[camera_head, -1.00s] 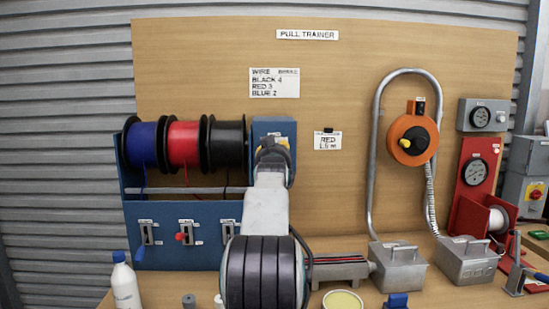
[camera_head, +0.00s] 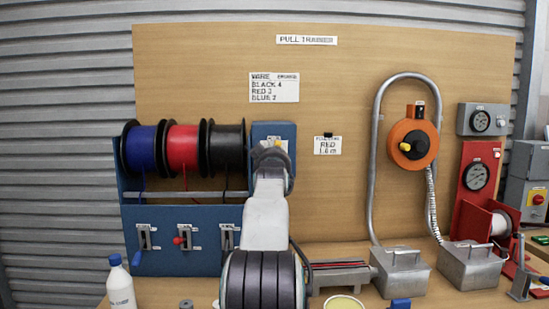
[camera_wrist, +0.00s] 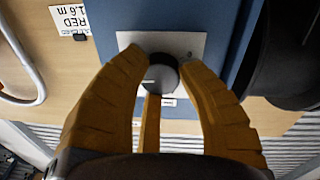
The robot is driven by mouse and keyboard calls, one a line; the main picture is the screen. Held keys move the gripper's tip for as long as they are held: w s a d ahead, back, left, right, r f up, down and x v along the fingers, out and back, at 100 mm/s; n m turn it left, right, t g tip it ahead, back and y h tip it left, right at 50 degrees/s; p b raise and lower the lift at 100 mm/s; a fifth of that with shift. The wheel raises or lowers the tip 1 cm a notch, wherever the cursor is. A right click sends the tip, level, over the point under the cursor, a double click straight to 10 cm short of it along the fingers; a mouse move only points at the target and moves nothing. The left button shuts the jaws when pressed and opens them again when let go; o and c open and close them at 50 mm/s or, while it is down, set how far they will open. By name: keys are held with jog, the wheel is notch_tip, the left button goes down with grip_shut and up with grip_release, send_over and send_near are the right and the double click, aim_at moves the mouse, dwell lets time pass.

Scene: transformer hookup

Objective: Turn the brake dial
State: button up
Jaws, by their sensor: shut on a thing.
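The brake dial (camera_wrist: 163,74) is a round dark knob with a pale mark, on a light plate (camera_wrist: 195,45) fixed to a blue panel (camera_wrist: 224,28). My gripper (camera_wrist: 160,72) has its ochre fingers closed around the dial in the wrist view, one on each side and a third at the bottom. In the head view my arm covers the dial. There the blue box (camera_head: 284,130) shows behind my wrist, with a bit of yellow finger.
Blue (camera_head: 142,148), red (camera_head: 183,147) and black (camera_head: 228,146) wire spools stand left of my arm, above several small levers. A card (camera_head: 327,145) reads RED 1.6 m. An orange reel (camera_head: 409,152) hangs at right. A white bottle (camera_head: 120,286) stands front left.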

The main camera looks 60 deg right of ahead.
jog(key=shift+a+r, duration=0.1)
jog(key=shift+r, duration=0.3)
jog(key=o, duration=0.7)
jog(key=shift+w, duration=0.1)
jog(key=o, duration=0.5)
jog(key=shift+f, duration=0.3)
jog(key=v, duration=1.1)
jog(key=shift+s+a, duration=0.25)
jog(key=shift+a, duration=0.1)
